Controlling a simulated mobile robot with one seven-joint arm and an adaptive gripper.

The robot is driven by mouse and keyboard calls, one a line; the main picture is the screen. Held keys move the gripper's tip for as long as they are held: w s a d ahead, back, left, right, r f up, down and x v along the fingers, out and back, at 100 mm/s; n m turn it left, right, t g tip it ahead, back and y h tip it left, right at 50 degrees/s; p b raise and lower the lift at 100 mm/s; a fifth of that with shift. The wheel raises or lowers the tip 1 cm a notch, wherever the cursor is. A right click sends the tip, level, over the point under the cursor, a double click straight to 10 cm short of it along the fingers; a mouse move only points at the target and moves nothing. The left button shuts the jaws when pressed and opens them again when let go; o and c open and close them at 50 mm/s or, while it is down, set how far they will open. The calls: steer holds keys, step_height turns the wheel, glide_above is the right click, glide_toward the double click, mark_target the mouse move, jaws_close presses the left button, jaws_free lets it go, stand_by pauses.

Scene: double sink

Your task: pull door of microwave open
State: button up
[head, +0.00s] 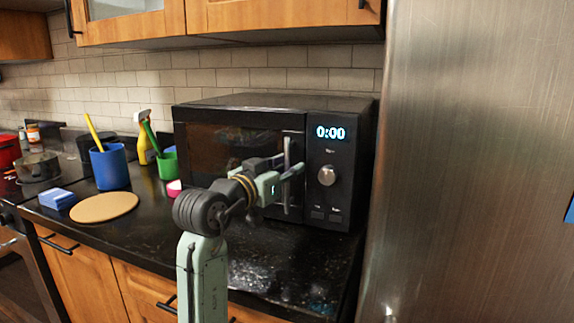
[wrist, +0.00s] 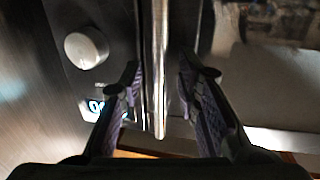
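The black microwave (head: 273,103) stands on the dark counter against the tiled wall. Its door (head: 205,150) looks shut. The vertical silver door handle (head: 287,203) is on the door's right side, beside the control panel. My gripper (head: 289,172) is at the handle, reaching in from the front. In the wrist view my gripper (wrist: 162,85) is open, with one finger on each side of the handle (wrist: 159,100). Gaps show between the handle and both fingers. The round knob (wrist: 86,47) lies left of the fingers there. My arm hides part of the door's lower area.
A tall steel fridge (head: 480,160) stands close on the right. Left of the microwave are a green cup (head: 167,164), a spray bottle (head: 146,150), a blue cup (head: 110,168) and a round board (head: 104,207). The counter (head: 265,265) before the microwave is mostly clear.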

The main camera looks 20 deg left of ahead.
steer(key=shift+c, duration=0.6)
jaws_close()
stand_by(0.4)
